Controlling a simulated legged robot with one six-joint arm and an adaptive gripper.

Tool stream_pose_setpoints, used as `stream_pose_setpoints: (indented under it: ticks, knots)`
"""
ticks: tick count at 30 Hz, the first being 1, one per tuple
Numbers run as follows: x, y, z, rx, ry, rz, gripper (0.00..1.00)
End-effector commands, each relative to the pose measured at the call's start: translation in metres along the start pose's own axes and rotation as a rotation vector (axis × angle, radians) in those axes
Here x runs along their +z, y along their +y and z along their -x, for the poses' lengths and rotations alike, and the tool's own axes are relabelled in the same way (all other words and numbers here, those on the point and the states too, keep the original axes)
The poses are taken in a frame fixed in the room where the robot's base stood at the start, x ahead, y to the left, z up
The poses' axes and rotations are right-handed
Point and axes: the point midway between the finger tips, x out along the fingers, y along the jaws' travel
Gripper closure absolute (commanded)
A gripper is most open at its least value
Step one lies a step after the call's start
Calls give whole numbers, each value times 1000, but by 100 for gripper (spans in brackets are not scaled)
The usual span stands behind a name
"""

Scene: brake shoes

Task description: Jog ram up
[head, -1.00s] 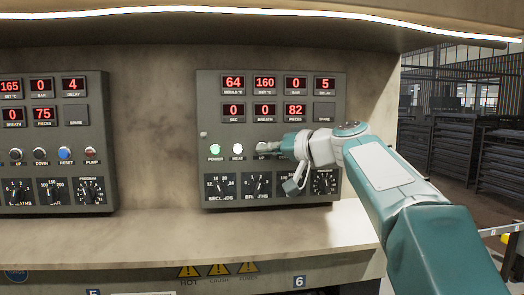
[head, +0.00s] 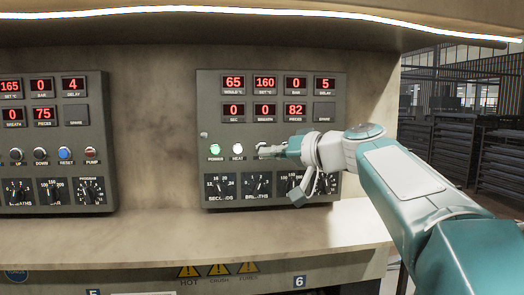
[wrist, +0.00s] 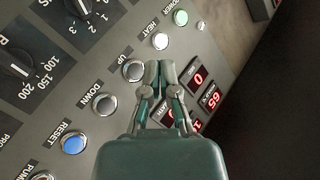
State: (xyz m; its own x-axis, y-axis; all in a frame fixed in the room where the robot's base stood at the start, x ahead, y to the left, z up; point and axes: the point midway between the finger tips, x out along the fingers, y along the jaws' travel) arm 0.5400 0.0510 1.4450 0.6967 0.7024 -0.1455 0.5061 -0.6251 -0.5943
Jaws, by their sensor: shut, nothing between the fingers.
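The right control panel (head: 209,120) carries a row of push buttons. In the head view the UP button (head: 262,147) is partly hidden by my gripper. My gripper (wrist: 160,70) is shut and empty, with its fingertips beside the UP button on the HEAT side in the wrist view. In the head view my gripper (head: 272,151) points left across the button row. I cannot tell whether it touches the panel. The DOWN button (wrist: 104,104) is beside UP.
The HEAT button (wrist: 160,41), lit green POWER button (wrist: 180,17) and blue RESET button (wrist: 73,143) share the row. Rotary knobs (head: 220,186) sit below and red displays (head: 265,82) above. A second panel (head: 60,135) is at left. A bare ledge (head: 160,230) runs underneath.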

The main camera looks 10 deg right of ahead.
Motion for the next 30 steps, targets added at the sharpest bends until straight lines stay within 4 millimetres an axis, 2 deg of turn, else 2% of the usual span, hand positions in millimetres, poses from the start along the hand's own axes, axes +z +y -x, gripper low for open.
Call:
stream_pose_setpoints:
  ticks: [8, 30]
  knots:
    - [10, -10, 14, 0, 1, 1, 100]
    - [11, -11, 15, 0, 0, 1, 100]
